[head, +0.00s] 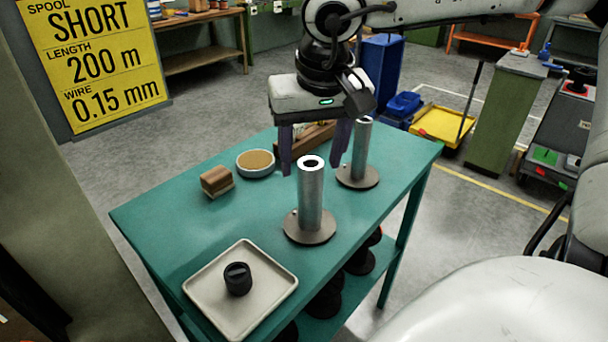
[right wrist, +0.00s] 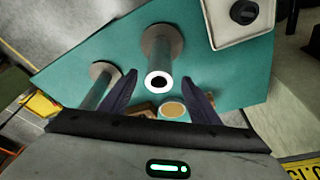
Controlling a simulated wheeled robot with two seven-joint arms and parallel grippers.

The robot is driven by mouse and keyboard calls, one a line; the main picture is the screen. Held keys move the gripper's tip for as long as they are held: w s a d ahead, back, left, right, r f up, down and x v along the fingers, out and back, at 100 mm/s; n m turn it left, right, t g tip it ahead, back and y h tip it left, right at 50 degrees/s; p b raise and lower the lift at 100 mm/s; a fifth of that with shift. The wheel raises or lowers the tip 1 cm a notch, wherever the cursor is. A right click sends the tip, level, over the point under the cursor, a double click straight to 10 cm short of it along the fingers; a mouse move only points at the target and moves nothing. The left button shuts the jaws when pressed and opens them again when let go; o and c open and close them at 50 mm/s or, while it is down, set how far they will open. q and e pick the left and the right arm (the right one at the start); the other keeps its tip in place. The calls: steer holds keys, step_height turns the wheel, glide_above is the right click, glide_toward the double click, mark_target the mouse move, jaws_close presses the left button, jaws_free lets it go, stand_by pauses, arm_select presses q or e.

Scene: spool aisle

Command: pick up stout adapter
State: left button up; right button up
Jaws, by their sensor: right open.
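A short, wide black cylinder (head: 238,279), which looks like the stout adapter, stands on a pale square tray (head: 205,284) at the table's near left corner. It also shows in the right wrist view (right wrist: 243,12) at the top right. My right gripper (head: 311,168) is open and empty, pointing down over the table, well behind the adapter. In the right wrist view its fingertips (right wrist: 158,75) appear on either side of the top of a metal post (right wrist: 158,82). I see no contact with the post. My left gripper is not in view.
The near metal post (head: 311,200) and a far post (head: 361,150) stand upright on round bases on the green table (head: 180,225). A wooden block (head: 216,180), a round tan-topped dish (head: 256,163) and a wooden holder (head: 312,137) sit behind. Dark spools (head: 325,303) are underneath.

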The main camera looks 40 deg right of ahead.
mark_target(310, 197)
steer(key=x, duration=0.6)
steer(key=shift+w+d+f, duration=0.15)
steer(key=shift+w+f, duration=0.05)
steer(key=shift+f, duration=0.1)
steer(key=shift+r, duration=0.1)
steer(key=c, duration=1.4)
